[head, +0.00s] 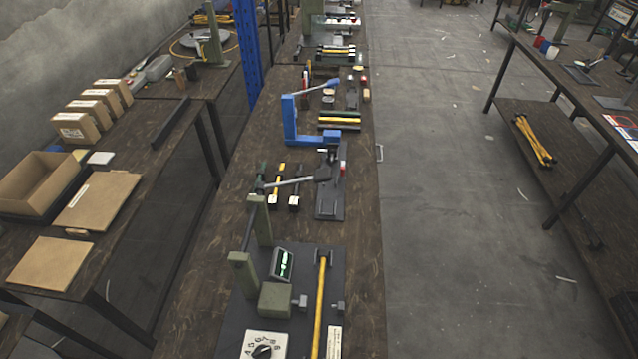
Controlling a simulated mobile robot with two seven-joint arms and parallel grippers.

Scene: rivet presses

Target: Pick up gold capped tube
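No tube with a clearly gold cap can be made out. A long yellow tube (319,310) lies lengthwise on the dark plate of the nearest press, its far end at a dark block. More small tubes (336,52) lie crosswise farther back. A bundle of yellow tubes (534,140) lies on the right table's lower shelf. Their end caps are too small to tell. Neither of my grippers is in view.
Cardboard boxes (75,128) stand on the left bench. A blue post (247,45) rises between benches.

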